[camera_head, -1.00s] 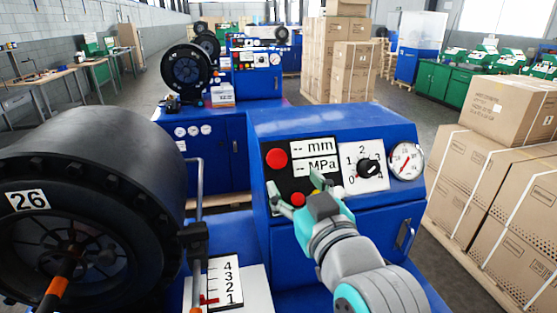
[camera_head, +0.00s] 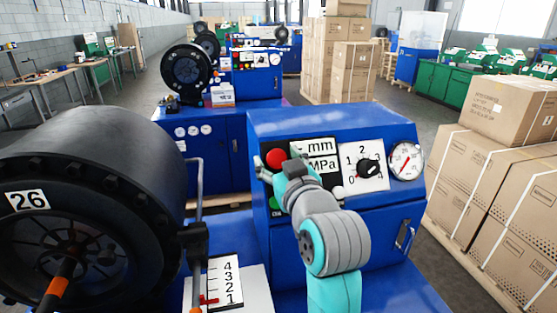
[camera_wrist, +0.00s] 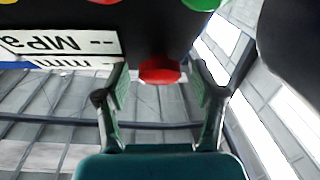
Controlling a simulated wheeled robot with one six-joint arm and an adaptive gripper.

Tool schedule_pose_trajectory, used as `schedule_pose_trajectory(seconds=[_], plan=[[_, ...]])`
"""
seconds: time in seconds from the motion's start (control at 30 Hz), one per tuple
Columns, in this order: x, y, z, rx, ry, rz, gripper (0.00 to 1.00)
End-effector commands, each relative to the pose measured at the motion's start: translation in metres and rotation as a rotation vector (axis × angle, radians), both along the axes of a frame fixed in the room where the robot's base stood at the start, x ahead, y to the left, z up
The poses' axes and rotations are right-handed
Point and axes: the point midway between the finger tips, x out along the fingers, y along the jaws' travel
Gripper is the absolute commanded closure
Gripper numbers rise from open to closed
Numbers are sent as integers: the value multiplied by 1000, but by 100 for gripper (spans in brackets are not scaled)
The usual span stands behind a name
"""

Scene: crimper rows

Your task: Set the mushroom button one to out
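The red mushroom button (camera_head: 277,157) sits at the upper left of the black control panel on the blue console. It also shows in the wrist view (camera_wrist: 160,71), standing out from the panel, seen from the side. My gripper (camera_head: 278,164) is at the button, its fingers spread around it in the head view. In the wrist view my gripper (camera_wrist: 160,96) is open, with one finger on each side of the button and a visible gap on both sides. No finger touches the button there.
Beside the button is the mm/MPa display (camera_head: 322,147), partly covered by my gripper. To the right are a rotary knob (camera_head: 368,168) and a gauge (camera_head: 407,161). A green button (camera_head: 274,203) lies below. A large black roll (camera_head: 90,190) stands left; cartons (camera_head: 500,190) stand right.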

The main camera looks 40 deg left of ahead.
Motion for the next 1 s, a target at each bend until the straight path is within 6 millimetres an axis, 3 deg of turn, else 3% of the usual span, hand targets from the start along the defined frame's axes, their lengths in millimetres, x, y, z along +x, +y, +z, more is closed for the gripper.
schedule_pose_trajectory(seconds=[0.03, 0.27, 0.77, 0.8, 0.9, 1.0], plan=[[0, 0, 0, 0, 0, 0, 42], [0, 0, 0, 0, 0, 0, 99], [-7, -8, 7, 0, -1, 0, 100], [-7, -8, 8, 1, -2, 0, 53], [-7, -8, 7, 1, -1, 0, 32], [-7, -8, 7, 1, -1, 0, 32]])
